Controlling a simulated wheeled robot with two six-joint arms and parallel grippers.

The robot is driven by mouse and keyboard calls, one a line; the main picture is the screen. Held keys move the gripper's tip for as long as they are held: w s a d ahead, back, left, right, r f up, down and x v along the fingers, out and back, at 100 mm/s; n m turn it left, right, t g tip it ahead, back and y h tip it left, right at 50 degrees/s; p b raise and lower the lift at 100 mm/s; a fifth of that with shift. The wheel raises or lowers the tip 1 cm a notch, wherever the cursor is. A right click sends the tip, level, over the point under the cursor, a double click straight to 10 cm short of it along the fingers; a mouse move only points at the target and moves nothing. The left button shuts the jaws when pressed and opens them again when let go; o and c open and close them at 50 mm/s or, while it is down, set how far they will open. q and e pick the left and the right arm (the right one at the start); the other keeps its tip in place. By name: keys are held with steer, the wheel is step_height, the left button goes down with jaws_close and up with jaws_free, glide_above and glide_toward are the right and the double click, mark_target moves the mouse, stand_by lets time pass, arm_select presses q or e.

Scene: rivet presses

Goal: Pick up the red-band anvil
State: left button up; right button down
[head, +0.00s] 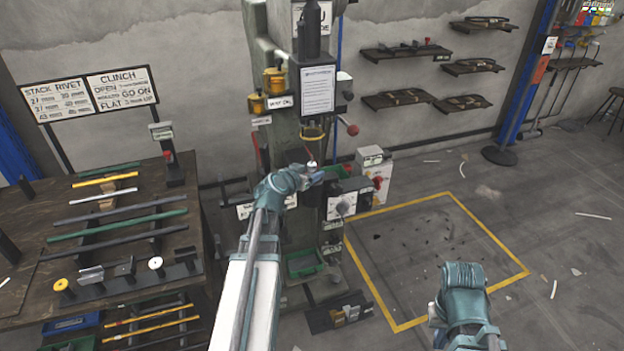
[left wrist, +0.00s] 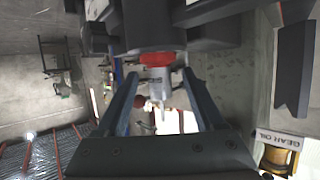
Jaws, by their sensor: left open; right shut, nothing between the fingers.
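In the left wrist view, a red band (left wrist: 157,58) sits around a piece just below a dark part of the press. A pale metal stem (left wrist: 157,82) shows under the band, between my finger lines. My left gripper (left wrist: 161,90) is open, one finger on each side of the stem; I cannot tell whether they touch it. In the head view my left gripper (head: 318,177) is at the front of the green press (head: 300,225), and my wrist hides the anvil there. My right arm shows at the lower right, but its fingertips are not in view.
A workbench (head: 30,290) with coloured rods and several small tools stands at the left. A control box (head: 342,205) is right of my left gripper. A gear oil container (left wrist: 279,150) is close in the left wrist view.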

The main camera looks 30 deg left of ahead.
mark_target(315, 170)
arm_select(q)
steer(key=shift+b+x, duration=1.05)
steer(key=shift+x, duration=1.25)
steer(key=shift+w+f, duration=0.25)
steer(key=shift+w, duration=0.05)
steer(key=shift+c, duration=0.3)
steer(key=shift+s, duration=0.1)
jaws_close()
